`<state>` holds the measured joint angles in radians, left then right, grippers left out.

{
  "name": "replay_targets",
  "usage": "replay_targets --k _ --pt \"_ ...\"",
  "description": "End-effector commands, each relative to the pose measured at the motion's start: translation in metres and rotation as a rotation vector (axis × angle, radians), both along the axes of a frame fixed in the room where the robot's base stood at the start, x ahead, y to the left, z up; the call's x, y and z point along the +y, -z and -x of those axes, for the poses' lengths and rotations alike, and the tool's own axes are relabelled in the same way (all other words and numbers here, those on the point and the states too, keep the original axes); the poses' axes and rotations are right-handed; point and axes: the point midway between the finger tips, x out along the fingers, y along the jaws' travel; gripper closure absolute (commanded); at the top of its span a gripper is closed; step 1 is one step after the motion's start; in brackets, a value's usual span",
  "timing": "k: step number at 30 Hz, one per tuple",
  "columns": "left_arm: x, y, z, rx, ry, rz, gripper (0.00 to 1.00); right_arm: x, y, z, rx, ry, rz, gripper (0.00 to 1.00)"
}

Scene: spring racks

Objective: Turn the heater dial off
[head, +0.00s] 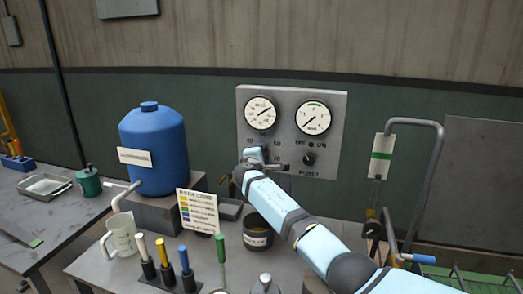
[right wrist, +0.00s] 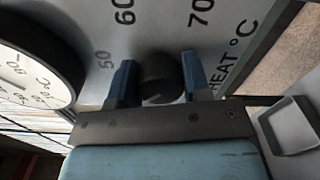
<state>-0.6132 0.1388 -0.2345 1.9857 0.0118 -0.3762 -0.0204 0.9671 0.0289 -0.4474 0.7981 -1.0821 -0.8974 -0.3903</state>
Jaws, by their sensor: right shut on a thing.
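The grey control panel (head: 292,98) is on the back wall, with two round gauges above two knobs. In the right wrist view the black heater dial (right wrist: 161,77) sits on the panel among the marks 50, 60 and 70, beside the print HEAT °C. My right gripper (right wrist: 160,80) is shut on this dial, one blue fingertip on each side. In the head view the right gripper (head: 254,157) covers the dial at the panel's lower left. I cannot tell which mark the dial points to. My left gripper is not in view.
A second black knob (head: 309,159) with OFF and ON marks is to the right. A blue tank (head: 153,150), a colour-coded card (head: 198,211), a dark pot (head: 257,232) and several coloured-handled tools stand on the bench below. A metal rack (head: 430,185) stands at the right.

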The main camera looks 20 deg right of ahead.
Motion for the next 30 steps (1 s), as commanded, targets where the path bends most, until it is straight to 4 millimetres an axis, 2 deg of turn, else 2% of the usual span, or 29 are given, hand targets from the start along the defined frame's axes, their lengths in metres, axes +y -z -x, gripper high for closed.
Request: replay_targets --k 15,30 --pt "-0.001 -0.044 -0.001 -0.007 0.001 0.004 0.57 0.000 -0.004 0.000 0.277 0.000 0.408 0.80" --pt "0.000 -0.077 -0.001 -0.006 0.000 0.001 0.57 0.001 -0.004 -0.001 0.541 0.000 0.799 0.80"
